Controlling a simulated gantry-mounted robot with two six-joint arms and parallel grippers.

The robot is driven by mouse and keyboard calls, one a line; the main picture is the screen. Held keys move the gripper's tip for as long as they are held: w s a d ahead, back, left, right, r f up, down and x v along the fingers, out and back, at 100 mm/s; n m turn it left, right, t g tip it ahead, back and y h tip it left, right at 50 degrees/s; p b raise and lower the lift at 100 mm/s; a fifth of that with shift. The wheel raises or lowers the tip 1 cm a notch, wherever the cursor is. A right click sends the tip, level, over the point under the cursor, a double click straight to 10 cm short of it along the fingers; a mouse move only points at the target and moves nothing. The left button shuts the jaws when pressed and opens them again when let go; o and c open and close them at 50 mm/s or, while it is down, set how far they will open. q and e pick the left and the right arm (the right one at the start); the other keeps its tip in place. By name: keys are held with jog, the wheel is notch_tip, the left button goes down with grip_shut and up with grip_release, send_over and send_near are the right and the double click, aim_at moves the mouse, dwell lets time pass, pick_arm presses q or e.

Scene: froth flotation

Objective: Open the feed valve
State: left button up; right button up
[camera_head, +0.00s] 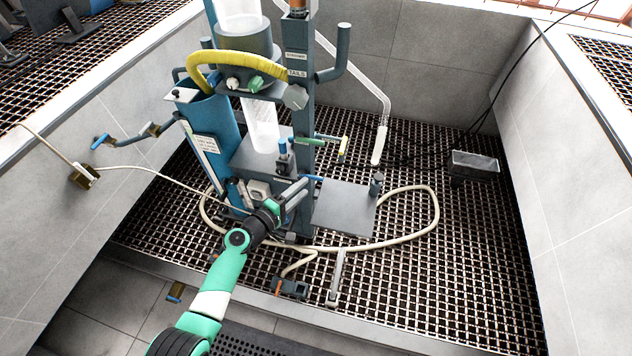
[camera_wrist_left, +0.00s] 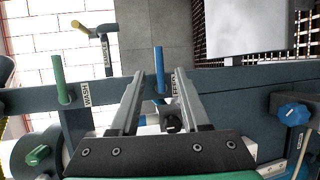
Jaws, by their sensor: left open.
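The feed valve's blue lever handle (camera_wrist_left: 158,66) shows in the left wrist view beside a white label that reads FEED. It sticks out from a dark blue-grey post (camera_wrist_left: 225,85). My left gripper (camera_wrist_left: 158,85) is open, and in that view its two fingers lie on either side of the blue handle, with a gap to each. I cannot tell how deep the handle is between them. In the head view my left gripper (camera_head: 292,194) is at the lower front of the flotation rig (camera_head: 265,155). My right gripper is not in view.
In the wrist view a green handle (camera_wrist_left: 60,76) labelled WASH and a yellow-tipped handle (camera_wrist_left: 80,27) are nearby, with a blue knob (camera_wrist_left: 293,114) at the right. In the head view a grey plate (camera_head: 343,207) and a pale hose (camera_head: 436,205) lie right of the gripper, over open grating.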

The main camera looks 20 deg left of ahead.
aim_at(315, 177)
pick_arm(q)
jog(key=b+x, duration=0.4)
jog(key=x, duration=0.2)
jog(key=shift+w+d+f, duration=0.1)
jog(key=shift+w+f, duration=0.05)
jog(key=shift+f, duration=0.1)
jog(key=shift+w+r+b, duration=0.15)
jog(key=shift+w+b, duration=0.1)
jog(key=shift+b, duration=0.05)
grip_shut()
dwell(0.8)
